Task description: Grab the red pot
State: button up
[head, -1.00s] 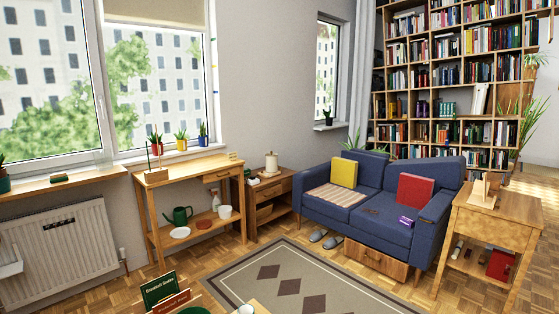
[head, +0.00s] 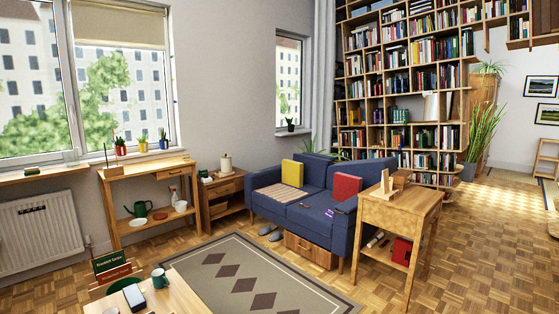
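The red pot (head: 120,151) is small and holds a green plant.
A low table (head: 180,298) with a phone (head: 134,298) and a mug (head: 159,278) is at the lower left. A rug (head: 245,270), a blue sofa (head: 310,220) and a wooden side table (head: 400,212) stand beyond. Parquet floor (head: 470,260) is open at the right.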

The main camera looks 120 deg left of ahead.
aim_at(121, 148)
jog(key=i, duration=1.55)
jog(key=u, duration=3.1)
jog(key=i, duration=4.05)
jog(key=u, duration=2.35)
jog(key=i, duration=1.1)
